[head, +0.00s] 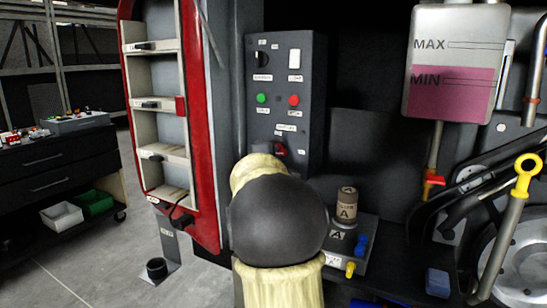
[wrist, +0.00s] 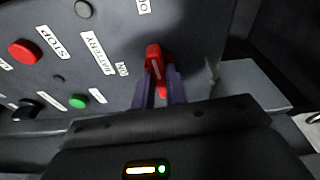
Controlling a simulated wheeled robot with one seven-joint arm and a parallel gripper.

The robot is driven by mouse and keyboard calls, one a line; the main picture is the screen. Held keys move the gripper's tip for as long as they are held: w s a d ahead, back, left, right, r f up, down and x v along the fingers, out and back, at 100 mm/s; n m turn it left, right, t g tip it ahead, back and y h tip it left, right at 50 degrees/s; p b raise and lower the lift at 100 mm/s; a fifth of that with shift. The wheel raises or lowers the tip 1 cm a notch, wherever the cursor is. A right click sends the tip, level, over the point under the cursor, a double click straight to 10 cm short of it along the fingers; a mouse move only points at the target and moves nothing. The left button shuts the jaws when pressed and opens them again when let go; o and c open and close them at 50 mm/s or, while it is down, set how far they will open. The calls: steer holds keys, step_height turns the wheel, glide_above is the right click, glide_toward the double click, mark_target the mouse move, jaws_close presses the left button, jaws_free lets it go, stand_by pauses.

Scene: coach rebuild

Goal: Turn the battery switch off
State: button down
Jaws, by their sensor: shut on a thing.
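The battery switch (wrist: 154,56) is a red handle on the dark control panel (wrist: 195,30), beside the BATTERY label (wrist: 97,52) and a small ON label (wrist: 121,69). In the wrist view its handle runs roughly up and down the picture. My gripper (wrist: 158,82) has its two purple fingers shut on the handle, one on each side. In the head view a bit of the red switch (head: 281,149) shows low on the panel. My arm hides my gripper there.
Green (head: 261,98) and red (head: 294,100) buttons sit above the switch on the panel. A red-framed shelf door (head: 203,150) stands open to the left. A can (head: 346,207) stands on a grey box to the right, below a pink fluid tank (head: 452,95).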

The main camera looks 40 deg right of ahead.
steer(key=shift+d+f+m+b, duration=0.1)
steer(key=shift+m+b, duration=0.4)
steer(key=shift+b, duration=0.7)
steer(key=shift+s, duration=0.1)
steer(key=c, duration=1.2)
jaws_free()
steer(key=shift+c, duration=0.2)
steer(key=w+a+b+v, duration=0.1)
steer(key=b+v, duration=0.2)
steer(key=v, duration=0.6)
steer(key=shift+w, duration=0.35)
steer(key=shift+s, duration=0.1)
